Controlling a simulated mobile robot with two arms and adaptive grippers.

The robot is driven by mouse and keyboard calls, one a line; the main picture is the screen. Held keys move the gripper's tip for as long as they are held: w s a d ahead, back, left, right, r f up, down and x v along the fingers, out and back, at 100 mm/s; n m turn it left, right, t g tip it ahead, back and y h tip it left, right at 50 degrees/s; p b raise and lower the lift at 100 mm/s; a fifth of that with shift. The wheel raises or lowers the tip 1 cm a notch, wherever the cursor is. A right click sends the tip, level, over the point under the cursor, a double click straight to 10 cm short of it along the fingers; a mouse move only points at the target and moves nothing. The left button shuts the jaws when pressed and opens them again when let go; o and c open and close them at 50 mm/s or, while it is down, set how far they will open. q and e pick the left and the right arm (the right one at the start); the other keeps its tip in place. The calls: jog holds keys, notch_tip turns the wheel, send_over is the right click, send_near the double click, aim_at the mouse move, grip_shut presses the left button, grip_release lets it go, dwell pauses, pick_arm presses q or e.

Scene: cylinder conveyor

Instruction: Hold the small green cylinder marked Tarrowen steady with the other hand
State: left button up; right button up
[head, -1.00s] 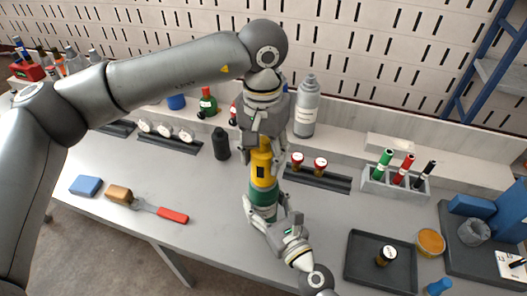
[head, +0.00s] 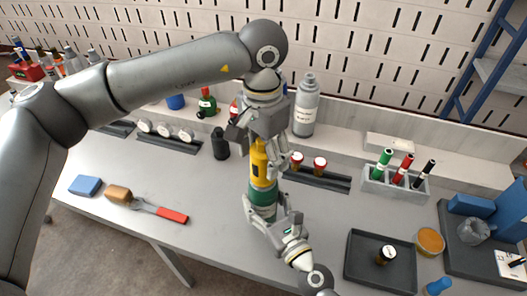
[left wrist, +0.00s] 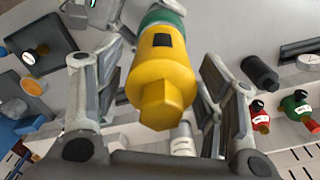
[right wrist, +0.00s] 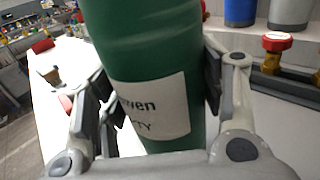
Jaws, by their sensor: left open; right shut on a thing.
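The small green cylinder (head: 263,198) stands upright near the middle of the bench with a yellow top (head: 262,168). In the right wrist view the green body (right wrist: 140,50) carries a white label ending in "wen", with a second line partly hidden. My right gripper (head: 267,210) is shut around the lower green body from the front. My left gripper (head: 260,148) is open above the cylinder, its fingers on either side of the yellow top. In the left wrist view the yellow top (left wrist: 160,75) lies between the spread fingers with gaps visible.
A black bottle (head: 220,144) stands left of the cylinder. A grey cylinder (head: 306,108) and a dark rack (head: 325,181) with red-capped pieces are behind and right. A dark tray (head: 365,270) lies front right. A brush (head: 145,205) lies left; the bench between is clear.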

pick_arm(q)
jog(key=shift+r, duration=0.1)
jog(key=shift+r, duration=1.15)
jog(key=n, duration=0.5)
jog(key=shift+n, duration=0.6)
jog(key=n, duration=0.3)
jog(key=shift+n, duration=1.5)
